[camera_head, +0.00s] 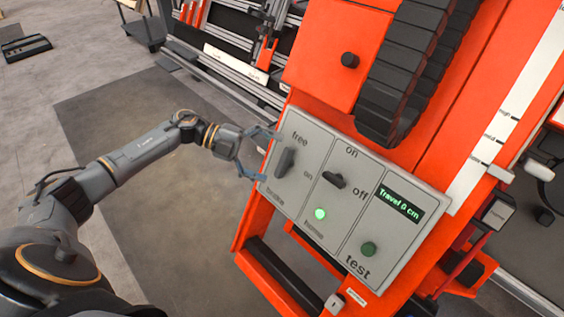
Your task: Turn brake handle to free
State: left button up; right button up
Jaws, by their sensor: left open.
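The brake handle (285,162) is a dark grey lever at the left of the grey control panel (330,235). It stands lengthwise between the word "free" above and "brake" below. I cannot tell which end is its pointer. My left gripper (268,156) is open at the panel's left edge. Its blue-grey fingers are spread, one toward "free" and one toward "brake", with the handle just beyond them to the right. I cannot tell whether a finger touches the panel. My right gripper is not in view.
The orange gantry (325,50) carries a black cable chain (400,75). Open floor lies left.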

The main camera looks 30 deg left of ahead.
pick_arm(q)
jog(key=v, duration=0.8)
jog(key=shift+a, duration=0.25)
jog(key=shift+s, duration=0.1)
